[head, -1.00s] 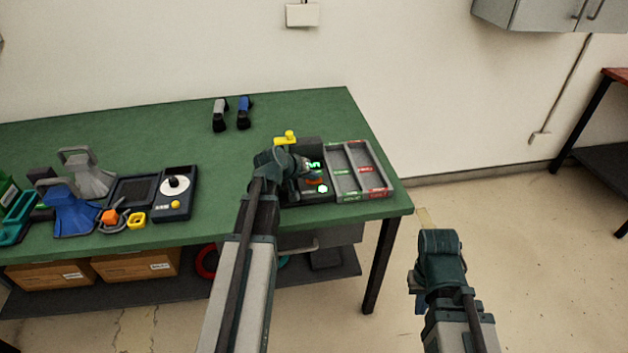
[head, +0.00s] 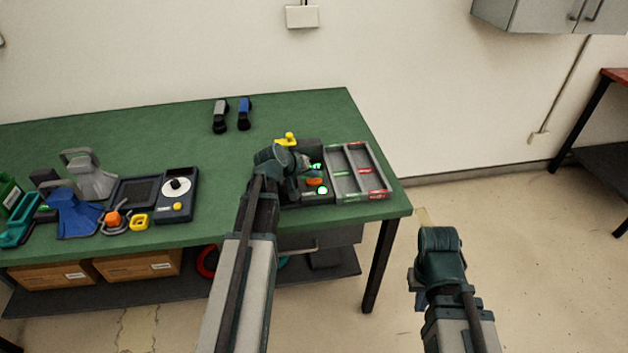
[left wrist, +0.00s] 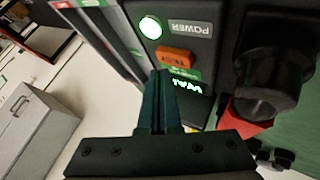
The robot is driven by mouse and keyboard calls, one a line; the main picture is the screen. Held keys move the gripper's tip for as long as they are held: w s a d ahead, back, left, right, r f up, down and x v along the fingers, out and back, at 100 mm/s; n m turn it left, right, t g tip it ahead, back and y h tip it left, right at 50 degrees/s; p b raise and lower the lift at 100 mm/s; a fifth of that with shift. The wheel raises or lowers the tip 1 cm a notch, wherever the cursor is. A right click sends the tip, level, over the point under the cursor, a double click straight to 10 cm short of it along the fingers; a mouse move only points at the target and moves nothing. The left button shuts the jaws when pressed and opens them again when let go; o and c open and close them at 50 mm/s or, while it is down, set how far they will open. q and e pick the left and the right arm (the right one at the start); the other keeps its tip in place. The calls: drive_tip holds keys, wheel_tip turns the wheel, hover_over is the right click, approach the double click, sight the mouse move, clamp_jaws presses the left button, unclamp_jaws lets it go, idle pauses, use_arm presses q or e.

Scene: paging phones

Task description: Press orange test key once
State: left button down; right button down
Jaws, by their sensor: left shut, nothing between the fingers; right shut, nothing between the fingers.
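The orange test key (head: 314,182) is on the front of a dark tester box at the right part of the green bench. In the left wrist view the orange key (left wrist: 175,57) sits between a lit round power button (left wrist: 151,27) and a small display with green text (left wrist: 187,98). My left gripper (left wrist: 160,74) is shut and empty, its tips just beside the key's edge. The key's face is uncovered, and I cannot tell any contact. In the head view my left gripper (head: 303,186) is beside the key. My right gripper (head: 418,298) hangs off the bench, shut and empty.
A grey divided tray (head: 346,184) adjoins the box on the right. A dial unit (head: 176,193) is left. The bench middle is clear.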

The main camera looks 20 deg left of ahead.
sight(313, 183)
use_arm(q)
wheel_tip(313, 183, up, 5)
drive_tip(key=p, duration=0.5)
drive_tip(key=shift+r, duration=0.1)
idle(0.7)
drive_tip(key=s+d+f+m+g, duration=0.25)
drive_tip(key=s+d, duration=0.25)
drive_tip(key=d, duration=0.4)
drive_tip(key=s+d+f+m+g, duration=0.2)
drive_tip(key=s+d+m+g, duration=0.15)
drive_tip(key=d, duration=0.55)
drive_tip(key=s+d+m+g+y, duration=0.1)
drive_tip(key=s+d, duration=0.3)
drive_tip(key=s, duration=0.4)
drive_tip(key=s+d+f+m+g+y+p, duration=0.1)
drive_tip(key=s+d+m+g+y, duration=0.1)
drive_tip(key=s+d, duration=0.3)
drive_tip(key=s+m, duration=0.1)
drive_tip(key=s, duration=0.2)
drive_tip(key=shift+y, duration=0.3)
